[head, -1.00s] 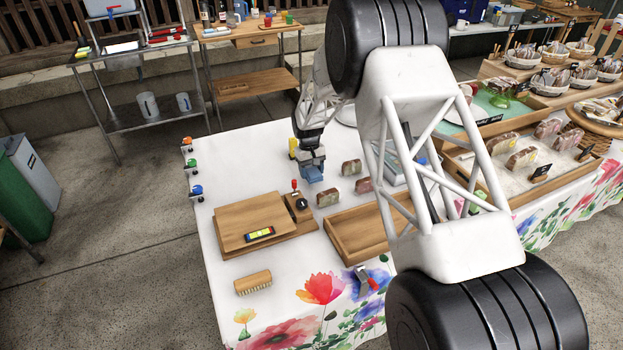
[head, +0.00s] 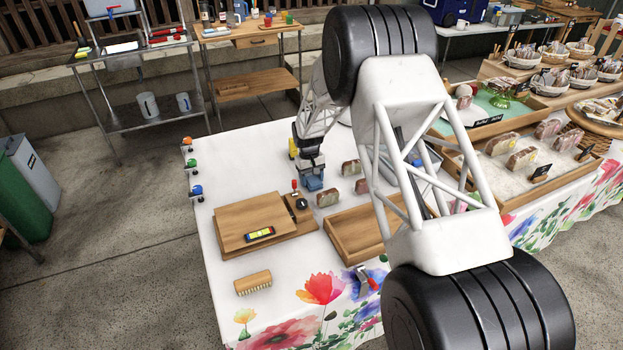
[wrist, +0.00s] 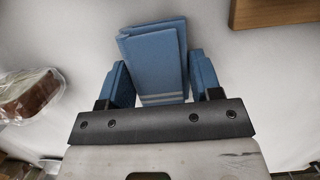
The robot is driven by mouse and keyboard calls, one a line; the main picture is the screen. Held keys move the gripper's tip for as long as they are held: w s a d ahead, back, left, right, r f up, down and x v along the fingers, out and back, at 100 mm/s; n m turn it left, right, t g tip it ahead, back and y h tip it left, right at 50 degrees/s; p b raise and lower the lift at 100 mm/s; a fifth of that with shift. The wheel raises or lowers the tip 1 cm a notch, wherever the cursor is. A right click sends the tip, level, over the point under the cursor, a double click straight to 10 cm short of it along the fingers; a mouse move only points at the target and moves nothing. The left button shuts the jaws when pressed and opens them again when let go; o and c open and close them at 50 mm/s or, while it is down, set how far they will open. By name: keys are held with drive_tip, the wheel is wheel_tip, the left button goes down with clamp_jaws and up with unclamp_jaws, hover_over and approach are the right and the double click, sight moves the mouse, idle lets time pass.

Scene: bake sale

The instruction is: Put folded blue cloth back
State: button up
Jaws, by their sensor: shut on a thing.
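The folded blue cloth (wrist: 152,55) is a thick blue slab of stacked layers in the wrist view. My gripper (wrist: 162,88) is shut on it, with one blue finger on each side. In the head view my gripper (head: 311,172) points down with the cloth (head: 312,184) below it, over the white tablecloth behind the wooden board. I cannot tell whether the cloth touches the table.
The wooden board (head: 235,222) with a small level lies in front of my gripper. An empty wooden tray (head: 352,240) is at front right. Wrapped loaves (head: 327,197) stand close on the right. A brush (head: 253,283) lies at the front. Bare tablecloth (head: 240,165) is on the left.

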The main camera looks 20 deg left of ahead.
sight(309, 175)
drive_tip(key=shift+f, duration=0.15)
drive_tip(key=o, duration=1)
drive_tip(key=shift+f, duration=0.15)
drive_tip(key=shift+c, duration=0.2)
drive_tip(key=shift+s, duration=0.1)
wheel_tip(309, 175, up, 12)
drive_tip(key=w+a, duration=0.1)
drive_tip(key=w, duration=0.1)
drive_tip(key=shift+a+r, duration=0.2)
drive_tip(key=shift+a, duration=0.15)
